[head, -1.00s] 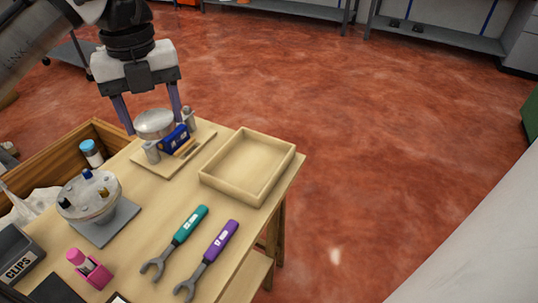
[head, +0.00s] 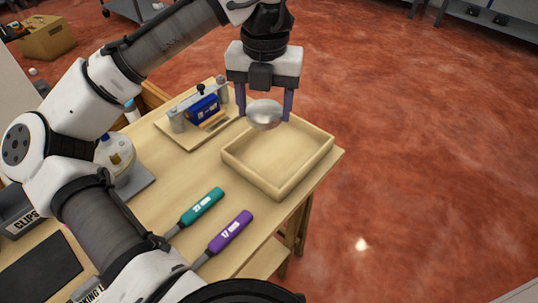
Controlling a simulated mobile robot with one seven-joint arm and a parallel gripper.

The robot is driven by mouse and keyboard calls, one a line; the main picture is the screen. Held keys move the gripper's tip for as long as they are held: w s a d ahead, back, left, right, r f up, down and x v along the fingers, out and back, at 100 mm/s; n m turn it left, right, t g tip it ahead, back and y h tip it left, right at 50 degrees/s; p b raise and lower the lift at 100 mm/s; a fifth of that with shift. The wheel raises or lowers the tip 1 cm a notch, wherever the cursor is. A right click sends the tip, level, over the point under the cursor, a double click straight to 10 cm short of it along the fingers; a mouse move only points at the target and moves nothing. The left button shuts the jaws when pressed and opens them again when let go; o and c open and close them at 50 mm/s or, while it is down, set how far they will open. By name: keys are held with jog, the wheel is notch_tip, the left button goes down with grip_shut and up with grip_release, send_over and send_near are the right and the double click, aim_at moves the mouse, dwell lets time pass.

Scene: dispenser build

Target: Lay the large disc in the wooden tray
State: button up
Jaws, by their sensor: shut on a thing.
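The large disc (head: 264,114) is a shiny silver round piece. My gripper (head: 265,110) is shut on it, one purple finger on each side. The disc is held up over the back left part of the wooden tray (head: 290,187), apart from its floor as far as I can see. The tray is a shallow, pale, square box at the table's right edge, and the part of it in view is empty.
Left of the tray stands a fixture with a blue block (head: 203,109) between grey posts on a wooden base. A teal-handled tool (head: 202,207) and a purple-handled tool (head: 230,232) lie in front. A round white-topped device (head: 115,155) is partly behind my arm.

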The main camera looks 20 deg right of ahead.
aim_at(265, 165)
notch_tip(265, 165, down, 13)
jog(key=shift+f+b, duration=0.2)
jog(key=shift+b, duration=0.7)
jog(key=o, duration=0.9)
jog(key=shift+f, duration=0.1)
jog(key=o, duration=0.4)
jog(key=shift+o, duration=0.2)
notch_tip(265, 165, up, 12)
jog(key=shift+d+r+p, duration=0.15)
jog(key=shift+r+p, duration=0.05)
jog(key=shift+p, duration=0.8)
